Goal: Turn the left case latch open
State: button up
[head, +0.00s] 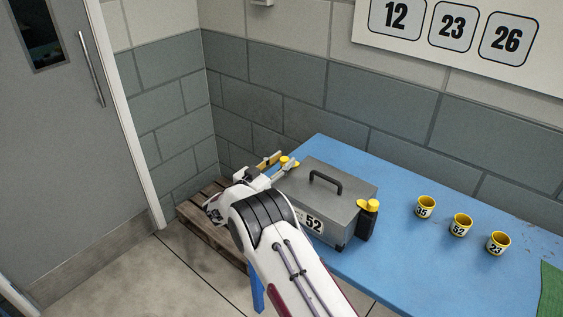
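The grey case (341,197) stands on the blue table with a black handle on its lid and a "52" label on its front. Its left latch (285,160) shows only as a small yellow part at the case's far left side, mostly hidden by my gripper. The right latch (369,205) has a yellow top and a black body, upright at the case's right side. My gripper (286,158) is at the left latch, with its two fingers apart and the yellow part between or just behind their tips. I cannot tell whether they touch it.
The blue table (405,262) carries several yellow numbered cups on the right, among them a "52" cup (460,226), and a green mat (551,290) at the edge. A wooden pallet (209,236) lies on the floor at left. The wall stands close behind.

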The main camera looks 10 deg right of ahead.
grip_shut()
jog(key=shift+d+r+n+t+y, duration=0.15)
jog(key=shift+n+t+y, duration=0.35)
jog(key=shift+y, duration=0.1)
jog(key=shift+n+t+y, duration=0.9)
jog(key=shift+n+y, duration=0.1)
jog(key=shift+y, duration=0.3)
jog(key=shift+o, duration=2.3)
grip_release()
jog(key=shift+s, duration=0.1)
jog(key=shift+s, duration=0.15)
